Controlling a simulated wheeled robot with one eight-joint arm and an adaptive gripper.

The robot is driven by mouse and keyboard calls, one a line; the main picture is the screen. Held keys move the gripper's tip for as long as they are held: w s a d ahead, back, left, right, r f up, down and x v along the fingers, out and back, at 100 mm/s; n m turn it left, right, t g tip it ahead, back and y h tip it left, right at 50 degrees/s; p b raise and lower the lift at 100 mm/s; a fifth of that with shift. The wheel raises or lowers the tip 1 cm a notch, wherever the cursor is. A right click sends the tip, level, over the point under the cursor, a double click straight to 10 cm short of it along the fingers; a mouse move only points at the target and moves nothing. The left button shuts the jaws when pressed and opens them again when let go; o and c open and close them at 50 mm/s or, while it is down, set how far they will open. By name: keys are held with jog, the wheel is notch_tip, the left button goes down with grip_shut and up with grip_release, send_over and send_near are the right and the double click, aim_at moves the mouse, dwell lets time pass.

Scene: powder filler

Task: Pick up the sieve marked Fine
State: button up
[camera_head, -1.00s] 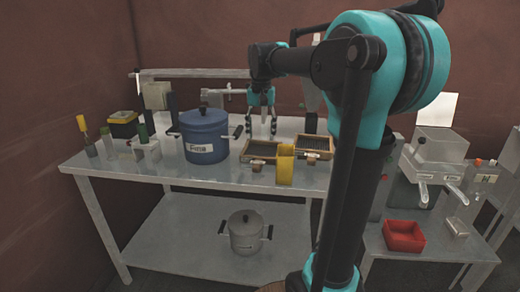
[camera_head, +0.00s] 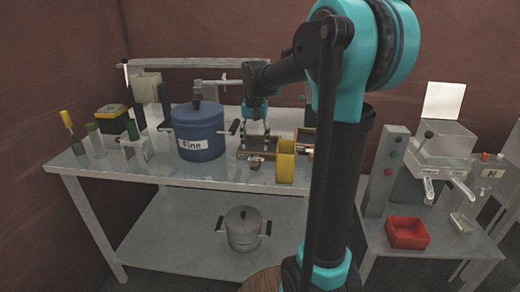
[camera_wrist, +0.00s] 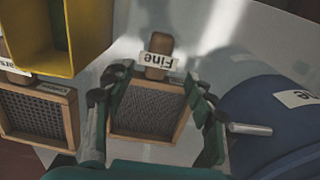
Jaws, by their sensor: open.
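The sieve marked Fine lies on the table; in the wrist view its square wooden frame and grey mesh (camera_wrist: 148,108) fill the middle, with the label on its handle upside down. In the head view this sieve (camera_head: 258,145) sits right of the blue pot, partly hidden by my fingers. My gripper (camera_wrist: 156,95) is open, with one finger on each side of the frame. Whether the fingers touch the wood I cannot tell. It also shows in the head view as my gripper (camera_head: 255,143), pointing down at the sieve.
The blue pot (camera_head: 198,143), also labelled Fine, stands close to one finger. A yellow holder (camera_head: 286,165) stands between this sieve and a second, coarser one (camera_wrist: 36,114). Bottles stand at the table's left. A red tray (camera_head: 407,233) is on the right table.

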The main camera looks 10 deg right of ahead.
aim_at(256, 160)
jog(key=shift+d+f, duration=0.1)
jog(key=shift+f, duration=3.45)
grip_shut()
